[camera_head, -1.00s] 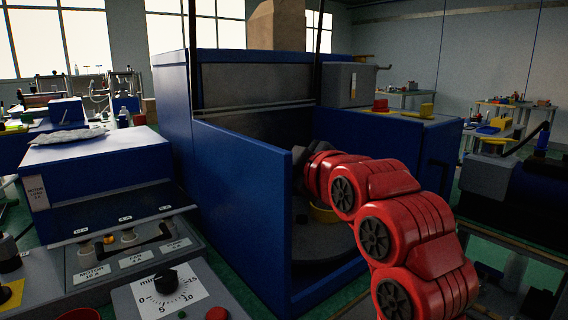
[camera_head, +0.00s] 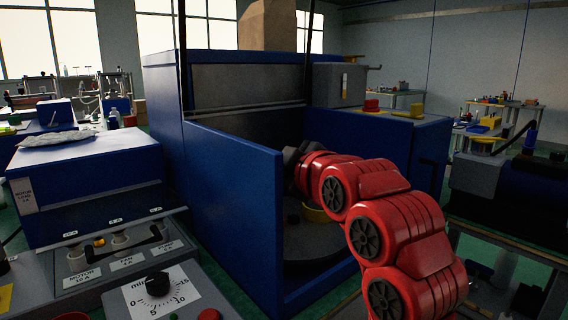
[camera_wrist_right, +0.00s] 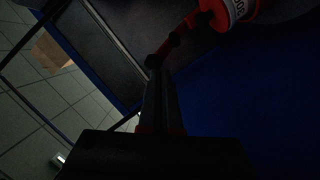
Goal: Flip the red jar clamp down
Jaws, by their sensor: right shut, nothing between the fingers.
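In the right wrist view a red jar (camera_wrist_right: 232,10) with a white label shows at the top right, cut off by the frame edge. A thin red bar with dark ends, which looks like the clamp (camera_wrist_right: 178,38), runs from beside the jar down to the left. My right gripper (camera_wrist_right: 158,78) is shut and empty, its tips close to the bar's lower dark end. I cannot tell whether they touch. In the head view my red right arm reaches into the blue enclosure; the jar and clamp cannot be made out there. My left gripper is not in view.
The blue enclosure's front wall (camera_head: 235,205) stands left of my right arm. Inside it are a round grey plate (camera_head: 310,243) and a yellow rim (camera_head: 316,214). A control panel with a timer dial (camera_head: 158,284) is at the lower left.

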